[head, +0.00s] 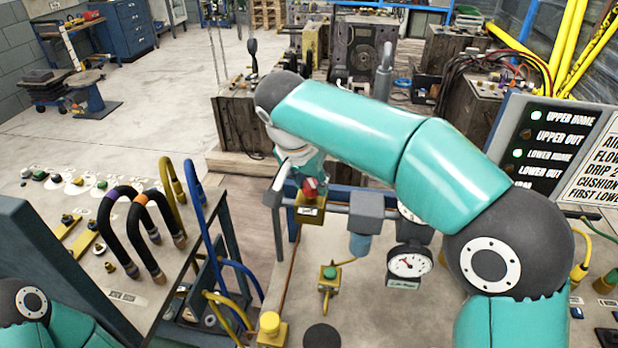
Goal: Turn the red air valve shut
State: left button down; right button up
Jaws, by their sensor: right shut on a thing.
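The red air valve (309,188) sits on top of a yellow-brass block on the pipework in the middle of the head view. My right arm reaches across from the right. Its gripper (306,178) points down and is shut on the red valve, hiding the upper part of its handle. How far the handle is turned cannot be told from here. Of my left arm only a part shows at the bottom left corner; its gripper is out of view.
A round gauge (409,263) and a blue-bowled filter (360,243) stand right of the valve. A green button valve (329,274) is in front. Black, yellow and blue hoses rise at the left. A lamp panel (553,147) stands at the right.

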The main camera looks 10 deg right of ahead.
jog(key=m+g+p, duration=0.1)
jog(key=m, duration=0.2)
jog(key=m+h+p, duration=0.1)
jog(key=m, duration=0.1)
jog(key=shift+w+a+r+m+g+p, duration=0.15)
jog(key=shift+m+g+p, duration=0.25)
dwell(0.3)
jog(key=o, duration=1.1)
jog(key=shift+o, duration=0.2)
jog(key=v, duration=0.7)
jog(key=shift+a, duration=0.15)
